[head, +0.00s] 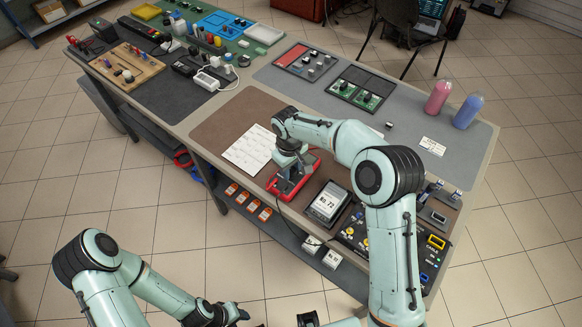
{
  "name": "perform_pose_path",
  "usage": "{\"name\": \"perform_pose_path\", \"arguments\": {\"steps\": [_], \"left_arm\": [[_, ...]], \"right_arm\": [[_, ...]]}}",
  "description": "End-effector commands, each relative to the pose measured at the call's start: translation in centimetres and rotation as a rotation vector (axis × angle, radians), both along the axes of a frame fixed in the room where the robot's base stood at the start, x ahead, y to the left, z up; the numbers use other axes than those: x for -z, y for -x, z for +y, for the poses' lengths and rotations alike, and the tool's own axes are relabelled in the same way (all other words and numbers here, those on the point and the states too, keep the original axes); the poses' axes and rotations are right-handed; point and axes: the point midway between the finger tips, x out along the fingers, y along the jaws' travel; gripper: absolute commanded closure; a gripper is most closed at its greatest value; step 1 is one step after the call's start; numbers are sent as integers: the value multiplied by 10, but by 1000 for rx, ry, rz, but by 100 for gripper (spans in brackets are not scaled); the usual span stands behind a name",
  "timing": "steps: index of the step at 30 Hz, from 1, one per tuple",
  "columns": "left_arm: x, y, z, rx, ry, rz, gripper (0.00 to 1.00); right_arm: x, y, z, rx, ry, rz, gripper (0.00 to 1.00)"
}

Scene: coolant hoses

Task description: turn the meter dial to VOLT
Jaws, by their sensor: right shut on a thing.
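A red-edged meter (281,190) lies near the front edge of the bench, left of a device labelled "No. 72". My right gripper (290,167) points down over the meter, shut on its dial. The gripper hides the dial and its markings, so I cannot read its setting. My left gripper (236,314) is low at the bottom of the view, in front of the bench and away from the meter. Whether its fingers are open is unclear.
A white printed sheet (247,149) lies left of the meter. The "No. 72" device (327,205) and a control panel (352,238) lie to its right. Pink (437,97) and blue (467,111) bottles stand at the back right. Grey mat between them and the boards is mostly clear.

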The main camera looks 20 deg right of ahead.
Motion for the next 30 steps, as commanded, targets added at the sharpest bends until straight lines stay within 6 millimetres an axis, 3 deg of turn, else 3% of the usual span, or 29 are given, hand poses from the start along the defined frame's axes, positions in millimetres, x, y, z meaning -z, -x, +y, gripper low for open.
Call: {"name": "perform_pose_path", "arguments": {"steps": [30], "left_arm": [[-2, -1, 0, 0, 1, -2, 57]], "right_arm": [[0, -1, 2, 631, 1, -1, 93]]}}
